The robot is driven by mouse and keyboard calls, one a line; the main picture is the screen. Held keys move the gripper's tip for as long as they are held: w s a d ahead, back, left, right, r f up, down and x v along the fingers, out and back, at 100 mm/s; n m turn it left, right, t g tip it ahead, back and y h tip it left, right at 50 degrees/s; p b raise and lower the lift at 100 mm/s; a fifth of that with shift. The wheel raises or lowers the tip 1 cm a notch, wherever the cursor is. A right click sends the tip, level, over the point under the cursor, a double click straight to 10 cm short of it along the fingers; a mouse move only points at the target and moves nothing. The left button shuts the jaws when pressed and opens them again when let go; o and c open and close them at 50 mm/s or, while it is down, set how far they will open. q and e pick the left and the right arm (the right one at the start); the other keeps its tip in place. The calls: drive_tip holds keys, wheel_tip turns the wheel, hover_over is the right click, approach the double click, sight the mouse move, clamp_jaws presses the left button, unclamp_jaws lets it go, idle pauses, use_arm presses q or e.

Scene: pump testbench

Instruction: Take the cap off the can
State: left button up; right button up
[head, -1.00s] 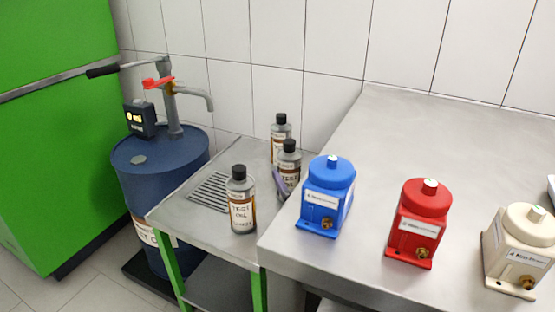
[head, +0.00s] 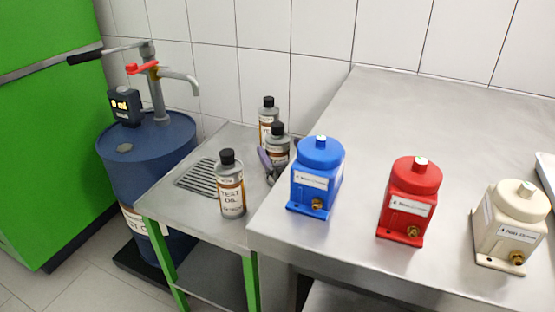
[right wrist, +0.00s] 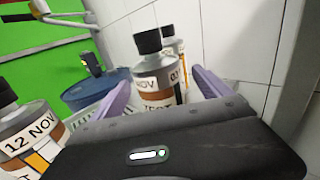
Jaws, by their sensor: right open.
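Three grey cans with black caps stand upright on the small side table (head: 190,218). The front can (head: 231,195) reads "TEST OIL"; it also shows at the left of the right wrist view (right wrist: 25,135). The middle can (head: 278,150) has its black cap (right wrist: 147,41) on. The rear can (head: 268,117) stands just behind it. My right gripper (head: 269,166) is low beside the middle can, partly hidden by the blue pump. In the right wrist view its purple fingers are open, with the middle can between and ahead of them; contact is unclear. My left gripper is out of view.
Blue (head: 318,170), red (head: 410,200) and cream (head: 510,225) pumps stand on the steel bench (head: 400,110). A drain grille (head: 197,177) lies left of the cans. A blue drum (head: 150,160) with a hand pump stands further left. The tiled wall is behind.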

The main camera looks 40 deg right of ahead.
drive_tip(key=b+x, duration=0.1)
drive_tip(key=x, duration=0.3)
drive_tip(key=shift+w+a, duration=0.1)
drive_tip(key=shift+w, duration=0.5)
drive_tip(key=shift+c, duration=0.2)
drive_tip(key=shift+r, duration=0.1)
clamp_jaws()
idle(0.5)
